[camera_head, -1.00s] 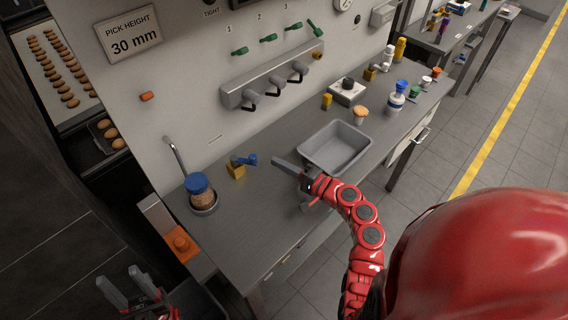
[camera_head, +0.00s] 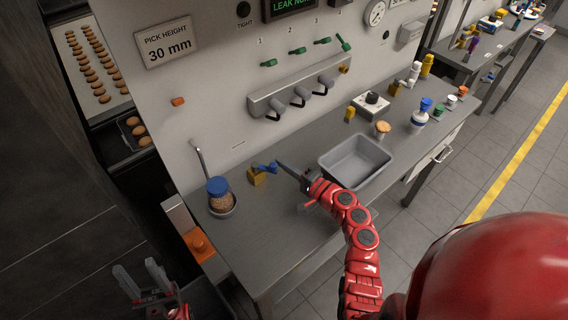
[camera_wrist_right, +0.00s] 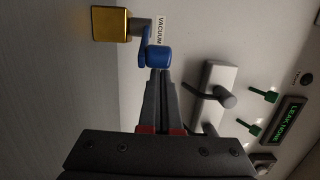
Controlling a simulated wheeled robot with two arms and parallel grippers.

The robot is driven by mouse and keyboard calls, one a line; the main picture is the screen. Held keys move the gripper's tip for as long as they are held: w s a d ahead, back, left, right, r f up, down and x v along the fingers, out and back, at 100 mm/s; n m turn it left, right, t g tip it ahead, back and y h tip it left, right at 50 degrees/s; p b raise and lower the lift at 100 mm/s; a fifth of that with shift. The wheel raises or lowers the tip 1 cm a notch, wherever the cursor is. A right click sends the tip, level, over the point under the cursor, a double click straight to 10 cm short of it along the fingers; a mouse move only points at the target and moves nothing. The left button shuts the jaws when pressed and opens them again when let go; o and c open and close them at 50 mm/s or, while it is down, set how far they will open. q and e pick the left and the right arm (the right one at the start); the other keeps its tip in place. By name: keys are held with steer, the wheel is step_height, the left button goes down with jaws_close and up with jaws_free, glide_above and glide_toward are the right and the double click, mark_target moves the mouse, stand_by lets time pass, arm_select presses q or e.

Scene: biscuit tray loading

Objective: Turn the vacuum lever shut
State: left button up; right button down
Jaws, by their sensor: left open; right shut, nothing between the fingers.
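In the right wrist view the blue handle (camera_wrist_right: 155,57) sticks out beside the brass block (camera_wrist_right: 110,24), next to a "VACUUM" label (camera_wrist_right: 159,31). My right gripper (camera_head: 281,165) is shut and empty, with its fingertips at the free end of the handle. In the wrist view its fingertips (camera_wrist_right: 159,72) overlap the handle's edge; I cannot tell whether they touch. My left gripper (camera_head: 139,279) is open at the lower left, away from the bench.
A grey bin (camera_head: 355,160) stands right of the lever, close to my right arm. The blue-lidded jar (camera_head: 220,197) stands to the left. A rail with grey hooks (camera_head: 300,96) is on the wall panel. A display (camera_wrist_right: 291,121) reads "LEAK NONE".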

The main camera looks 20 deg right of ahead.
mark_target(274, 170)
steer(key=shift+s+a+m+t+h, duration=0.2)
steer(key=shift+s+m+t+h, duration=0.15)
steer(key=shift+h, duration=0.25)
steer(key=shift+s+a+m+t+h, duration=0.2)
steer(key=shift+m+h, duration=0.25)
steer(key=shift+h, duration=0.15)
steer(key=shift+s+a+m+t+h, duration=0.25)
steer(key=shift+m+h, duration=0.15)
steer(key=shift+h, duration=0.2)
steer(key=shift+s+a+m+t+h, duration=0.1)
steer(key=shift+s+a+m+h, duration=0.15)
steer(key=shift+m+h, duration=0.25)
steer(key=shift+s+a+f+m+h, duration=0.1)
steer(key=shift+s+a+m+h, duration=0.15)
steer(key=shift+h, duration=0.25)
steer(key=shift+s+a+m+h, duration=0.1)
steer(key=shift+m+h, duration=0.15)
steer(key=shift+h, duration=0.25)
steer(key=shift+s+a+m+h, duration=0.2)
steer(key=shift+m+h, duration=0.15)
steer(key=shift+h, duration=0.2)
steer(key=shift+s+a+m+h, duration=0.1)
steer(key=shift+a+m+h, duration=0.1)
steer(key=shift+m+h, duration=0.25)
steer(key=shift+h, duration=0.3)
steer(key=shift+s, duration=0.1)
